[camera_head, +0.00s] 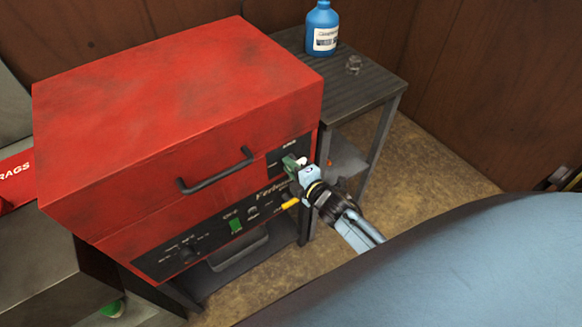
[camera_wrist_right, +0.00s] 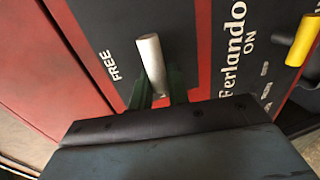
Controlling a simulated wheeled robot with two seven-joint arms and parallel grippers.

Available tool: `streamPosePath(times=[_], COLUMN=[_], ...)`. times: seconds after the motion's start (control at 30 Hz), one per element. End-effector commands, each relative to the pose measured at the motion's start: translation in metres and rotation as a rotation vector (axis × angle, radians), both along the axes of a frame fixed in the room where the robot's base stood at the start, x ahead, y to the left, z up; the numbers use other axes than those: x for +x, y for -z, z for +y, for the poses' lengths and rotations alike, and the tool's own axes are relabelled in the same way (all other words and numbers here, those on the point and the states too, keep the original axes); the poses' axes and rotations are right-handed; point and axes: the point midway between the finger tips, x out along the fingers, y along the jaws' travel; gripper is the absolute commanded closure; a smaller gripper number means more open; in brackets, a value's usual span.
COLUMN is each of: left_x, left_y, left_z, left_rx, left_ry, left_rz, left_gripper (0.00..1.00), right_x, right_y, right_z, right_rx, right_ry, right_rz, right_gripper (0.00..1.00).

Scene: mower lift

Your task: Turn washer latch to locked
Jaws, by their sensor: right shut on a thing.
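The washer (camera_head: 175,95) is a red box with a lid, a dark bar handle and a black control panel lettered "Ferlando". Its latch shows in the right wrist view as a short silver lever (camera_wrist_right: 150,58) on a black plate, beside the word "FREE". My right gripper (camera_head: 297,163) is at the upper right of the washer's front. Its green fingers (camera_wrist_right: 153,90) are shut on the latch lever, whose lower part they hide. The lever's exact angle is hard to judge. My left gripper is not in view.
A dark side table (camera_head: 362,80) behind holds a blue bottle (camera_head: 322,28) and a small metal nut (camera_head: 353,65). A red-labelled "RAGS" box (camera_head: 15,172) stands at left.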

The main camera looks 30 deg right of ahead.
Motion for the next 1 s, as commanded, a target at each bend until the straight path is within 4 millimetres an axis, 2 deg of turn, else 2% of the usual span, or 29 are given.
streamPosePath(times=[0.53, 0.57, 0.67, 1.0], left_x=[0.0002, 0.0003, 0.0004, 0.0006], left_y=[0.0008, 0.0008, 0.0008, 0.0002], left_z=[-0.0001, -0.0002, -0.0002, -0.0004], left_rx=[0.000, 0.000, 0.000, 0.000], left_ry=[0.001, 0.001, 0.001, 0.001], left_rz=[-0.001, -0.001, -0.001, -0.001], left_gripper=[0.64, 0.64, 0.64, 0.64], right_x=[-0.0005, -0.0005, -0.0005, -0.0028], right_y=[0.0012, 0.0012, 0.0011, 0.0005], right_z=[-0.0001, -0.0001, -0.0001, -0.0003], right_rx=[-0.024, -0.024, -0.023, -0.021], right_ry=[0.000, 0.000, 0.001, 0.000], right_rz=[0.000, 0.000, 0.000, -0.001], right_gripper=[1.00, 0.79, 0.66, 0.64])
